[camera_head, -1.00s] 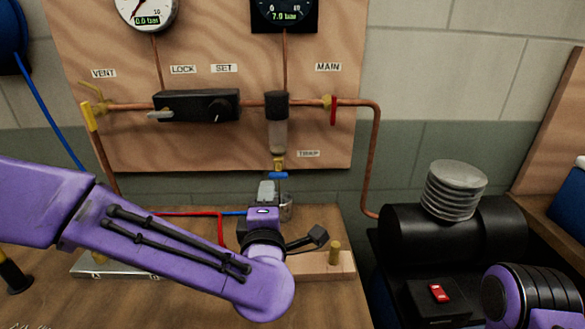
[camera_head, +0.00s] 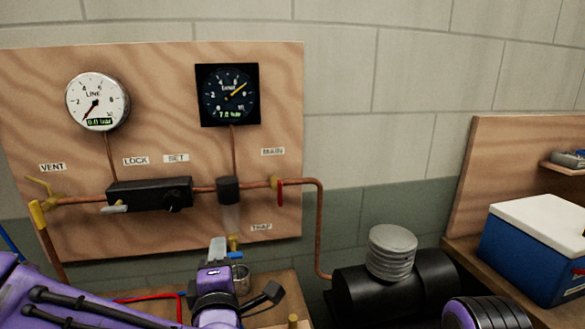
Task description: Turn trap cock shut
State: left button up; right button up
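The trap (camera_head: 229,216) hangs from the copper pipe on the plywood panel, a clear bowl under a black cap, above the TRAP label (camera_head: 261,227). The trap cock (camera_head: 233,241) is the small brass fitting below the bowl, with a blue handle (camera_head: 235,254) that looks roughly crosswise. My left gripper (camera_head: 217,250) points up just left of the handle; its grey fingers overlap or nearly touch the handle's left end. Contact and finger gap cannot be made out. My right gripper is out of view; only part of my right arm shows at the bottom right.
A clear cup (camera_head: 241,283) stands below the cock. A red-handled MAIN valve (camera_head: 279,192), black regulator (camera_head: 150,194) and yellow VENT lever (camera_head: 38,214) sit along the pipe. The LINE gauge (camera_head: 97,101) reads 0.0 bar. A black compressor (camera_head: 350,292) and blue cooler (camera_head: 525,255) stand right.

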aim_at(234, 255)
jog(key=u, duration=0.05)
jog(key=k, duration=0.95)
